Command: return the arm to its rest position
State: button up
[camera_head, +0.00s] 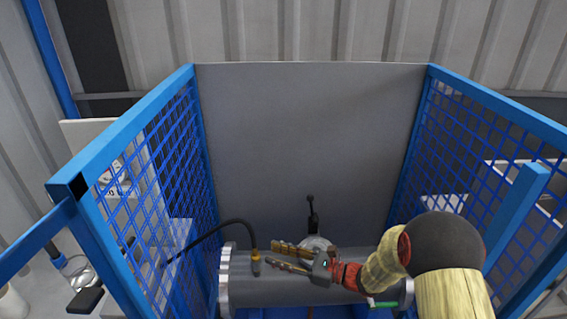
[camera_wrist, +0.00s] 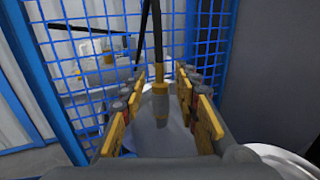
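My gripper (camera_head: 272,255) comes in from the right over the grey flanged shell (camera_head: 290,288), its fingers pointing left. Its two yellow-padded fingers stand apart, with nothing seen held between them. It also shows open in the wrist view (camera_wrist: 162,82). A yellow fitting (camera_head: 255,257) with a black cable (camera_head: 215,230) stands upright on the shell, just left of my fingertips. In the wrist view the fitting (camera_wrist: 160,98) appears in the gap between the fingers, apparently beyond the tips. The contact below it is partly hidden.
Blue mesh panels (camera_head: 180,150) (camera_head: 490,160) flank the shell, with a grey panel (camera_head: 310,130) behind. A black lever (camera_head: 312,215) rises behind the shell, near my gripper. A green-handled part (camera_head: 383,304) is at the shell's right. The space above the shell is free.

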jog(key=s+f+n+g+h, duration=0.3)
jog(key=s+f+n+g, duration=0.3)
jog(key=s, duration=0.5)
jog(key=s+d+r+n+g+h, duration=0.25)
jog(key=s+d+n+h, duration=0.3)
jog(key=s, duration=0.35)
jog(key=s+d+r+n+t+h, duration=0.2)
jog(key=s+d+r+n+h, duration=0.15)
jog(key=d, duration=0.35)
jog(key=s+d+r+n+t+h, duration=0.2)
jog(key=d+r+n+h, duration=0.1)
jog(key=d+r+n, duration=0.25)
jog(key=s+d+r+n+t+h, duration=0.1)
jog(key=s+d+r+t+h, duration=0.1)
jog(key=r, duration=0.9)
jog(key=shift+s+d+t, duration=0.5)
jog(key=shift+d+t, duration=0.45)
jog(key=shift+t, duration=0.2)
